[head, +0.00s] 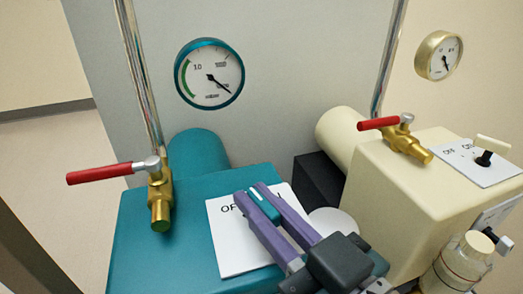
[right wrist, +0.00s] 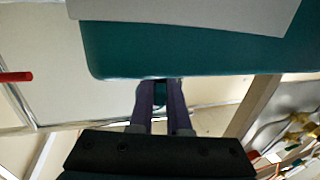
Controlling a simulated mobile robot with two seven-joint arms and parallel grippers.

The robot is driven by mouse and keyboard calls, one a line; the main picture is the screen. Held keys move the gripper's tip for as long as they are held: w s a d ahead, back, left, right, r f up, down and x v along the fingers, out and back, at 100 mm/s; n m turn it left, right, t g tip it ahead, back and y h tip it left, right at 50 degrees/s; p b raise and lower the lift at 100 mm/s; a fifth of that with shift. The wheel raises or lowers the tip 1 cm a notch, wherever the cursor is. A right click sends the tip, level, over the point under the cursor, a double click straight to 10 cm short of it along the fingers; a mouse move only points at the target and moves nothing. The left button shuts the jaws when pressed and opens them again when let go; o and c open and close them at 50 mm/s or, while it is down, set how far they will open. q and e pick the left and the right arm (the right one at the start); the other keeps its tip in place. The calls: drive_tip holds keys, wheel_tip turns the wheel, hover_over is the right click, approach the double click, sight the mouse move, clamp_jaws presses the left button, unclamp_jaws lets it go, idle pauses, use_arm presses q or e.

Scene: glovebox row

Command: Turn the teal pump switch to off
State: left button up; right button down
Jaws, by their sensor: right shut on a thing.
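The teal pump (head: 150,250) stands at the centre left, with a white label plate (head: 236,255) on its top. Letters "OF" show left of my fingers and part of another word shows to the right. My right gripper (head: 257,196), with purple fingers, reaches in from the lower right and is shut on the teal pump switch (head: 263,207). Only the switch's upper part shows between the fingers; its base is hidden. In the right wrist view the fingers (right wrist: 160,88) hold a small teal piece in front of the teal body (right wrist: 180,50). My left gripper is not in view.
A red-handled brass valve (head: 160,200) stands on a pipe at the teal pump's left. A teal-rimmed gauge (head: 209,74) is on the wall behind. A cream pump (head: 400,190), with its own red-handled valve (head: 378,123) and switch (head: 485,158), stands close on the right.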

drive_tip(key=shift+f+n+g+y+b, duration=0.15)
drive_tip(key=shift+n+g+y+b, duration=0.5)
drive_tip(key=shift+n+g+y, duration=0.45)
drive_tip(key=shift+n+g+y+b, duration=0.4)
drive_tip(key=shift+n+y, duration=0.1)
drive_tip(key=shift+y, duration=0.2)
drive_tip(key=c, duration=0.9)
unclamp_jaws()
drive_tip(key=v, duration=1)
drive_tip(key=shift+p, duration=0.3)
drive_tip(key=shift+d, duration=0.1)
